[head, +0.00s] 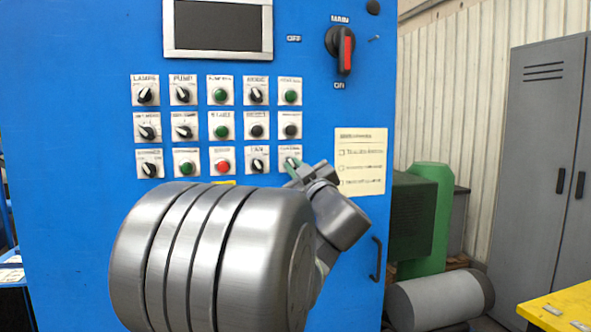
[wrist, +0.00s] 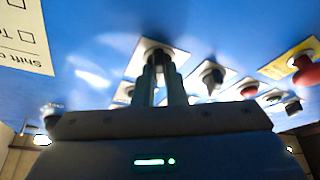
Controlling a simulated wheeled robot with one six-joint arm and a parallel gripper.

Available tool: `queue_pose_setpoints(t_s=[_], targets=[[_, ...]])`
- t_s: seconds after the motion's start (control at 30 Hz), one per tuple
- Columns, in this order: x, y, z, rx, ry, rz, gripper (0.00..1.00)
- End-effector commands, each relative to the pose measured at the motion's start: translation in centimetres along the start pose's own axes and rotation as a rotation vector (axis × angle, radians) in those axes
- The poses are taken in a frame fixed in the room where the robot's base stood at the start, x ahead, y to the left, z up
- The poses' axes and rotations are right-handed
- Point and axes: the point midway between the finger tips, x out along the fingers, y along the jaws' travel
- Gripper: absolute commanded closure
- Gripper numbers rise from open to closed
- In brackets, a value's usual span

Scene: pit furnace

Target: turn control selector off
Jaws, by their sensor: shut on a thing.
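The control selector (wrist: 155,57) is a dark knob on a white plate on the blue panel. In the wrist view my gripper (wrist: 158,70) is shut on it, one finger on each side. In the head view my gripper (head: 294,168) is at the rightmost plate of the bottom row, and my arm hides part of that spot. The selector's pointer direction cannot be made out behind the fingers.
The blue panel (head: 80,60) carries rows of knobs and buttons. A red button (head: 223,167) and a black selector (head: 257,165) sit left of my gripper. A red-handled main switch (head: 346,50) is above right. A paper checklist (head: 360,160) hangs to the right.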

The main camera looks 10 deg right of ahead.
Motion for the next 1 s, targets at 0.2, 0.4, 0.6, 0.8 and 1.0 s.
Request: queue_pose_setpoints(t_s=[0.2,0.4,0.6,0.8,1.0], targets=[[0.0,0.0,0.0,-0.002,0.000,-0.001,0.87],[0.0,0.0,0.0,-0.001,0.000,0.000,0.67],[-0.1,0.0,0.0,0.000,0.000,0.000,0.67],[-2.2,0.1,0.0,-0.002,-0.002,0.003,0.67],[-6.8,0.1,0.1,-0.002,-0.003,0.005,0.67]])
